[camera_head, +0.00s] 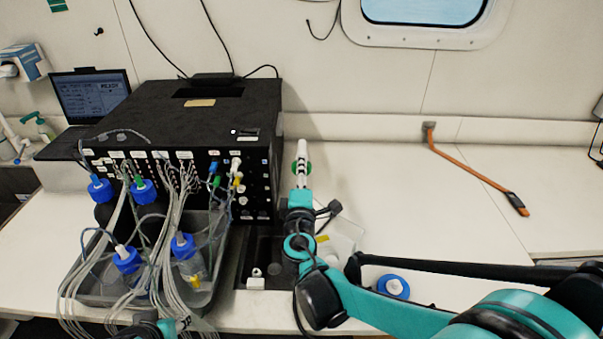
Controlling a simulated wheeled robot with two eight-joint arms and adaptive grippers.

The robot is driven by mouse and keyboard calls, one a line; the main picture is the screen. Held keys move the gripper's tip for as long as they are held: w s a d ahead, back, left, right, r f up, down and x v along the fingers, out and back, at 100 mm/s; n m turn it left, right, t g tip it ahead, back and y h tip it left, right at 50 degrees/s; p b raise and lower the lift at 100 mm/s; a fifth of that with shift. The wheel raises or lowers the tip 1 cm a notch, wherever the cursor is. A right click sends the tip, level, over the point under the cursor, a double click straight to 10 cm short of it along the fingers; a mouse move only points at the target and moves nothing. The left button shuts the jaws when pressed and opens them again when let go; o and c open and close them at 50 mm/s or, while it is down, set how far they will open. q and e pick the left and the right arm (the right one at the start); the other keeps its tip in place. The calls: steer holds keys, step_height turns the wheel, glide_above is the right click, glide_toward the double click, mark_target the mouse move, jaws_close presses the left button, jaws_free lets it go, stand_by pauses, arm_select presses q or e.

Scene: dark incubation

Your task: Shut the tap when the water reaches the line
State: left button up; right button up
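No tap, water or fill line can be clearly made out. A slim white upright piece with dark bands (302,152) stands right of the black instrument, with a green round part (308,168) at its side. The end of my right arm, with its gripper (300,188), is directly below or against this piece; I cannot tell whether they touch, and the fingers are not distinct. A small teal and black part of my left arm, perhaps the gripper (160,328), shows at the bottom edge, mostly cut off.
The black instrument (185,105) has many tubes hanging over a grey tray (100,293) with several blue-capped bottles (190,268). A laptop (92,95) stands behind left. A blue-capped bottle (392,287) is beside my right arm.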

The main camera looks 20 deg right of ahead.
steer(key=o, duration=1.2)
steer(key=shift+c, duration=0.2)
steer(key=v, duration=1.2)
